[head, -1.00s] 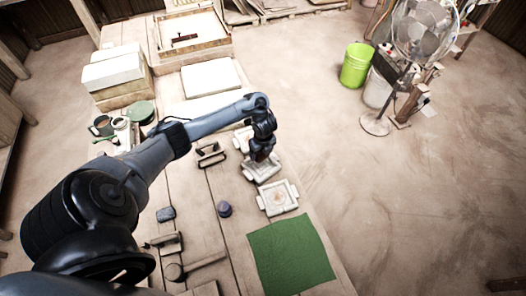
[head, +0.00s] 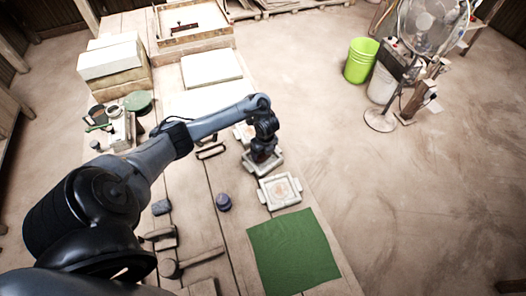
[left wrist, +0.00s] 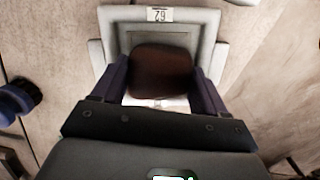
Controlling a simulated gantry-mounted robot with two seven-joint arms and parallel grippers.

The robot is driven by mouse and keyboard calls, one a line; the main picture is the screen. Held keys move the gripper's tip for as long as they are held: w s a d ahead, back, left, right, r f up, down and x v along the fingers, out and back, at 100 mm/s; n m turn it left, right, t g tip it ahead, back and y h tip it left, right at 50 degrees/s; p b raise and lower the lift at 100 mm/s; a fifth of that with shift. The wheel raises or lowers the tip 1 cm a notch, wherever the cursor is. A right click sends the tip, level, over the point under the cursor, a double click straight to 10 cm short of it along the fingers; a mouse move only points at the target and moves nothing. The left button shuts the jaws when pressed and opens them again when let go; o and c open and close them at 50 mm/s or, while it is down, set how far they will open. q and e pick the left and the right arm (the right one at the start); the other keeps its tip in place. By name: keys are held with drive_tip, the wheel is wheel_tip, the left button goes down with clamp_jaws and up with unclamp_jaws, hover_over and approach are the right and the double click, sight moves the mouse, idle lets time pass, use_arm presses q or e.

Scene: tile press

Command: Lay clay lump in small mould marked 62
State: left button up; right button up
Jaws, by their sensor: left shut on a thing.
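My left gripper (head: 262,157) is over a small pale mould (head: 276,166) near the table's right side. In the left wrist view the gripper (left wrist: 160,84) is shut on a brown clay lump (left wrist: 160,68). The lump is inside the outline of the pale square mould (left wrist: 207,24), whose label (left wrist: 159,14) reads 62, upside down in the picture. I cannot tell whether the lump touches the mould floor. In the head view the gripper hides the lump. My right gripper is not in view.
Another pale mould (head: 280,191) stands just nearer, before a green cloth (head: 292,252). A dark purple round thing (head: 223,202) and a mallet (head: 170,268) lie to the left. Another pale mould (head: 243,132) is partly hidden behind my arm.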

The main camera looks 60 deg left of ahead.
use_arm(q)
drive_tip(key=o, duration=1.3)
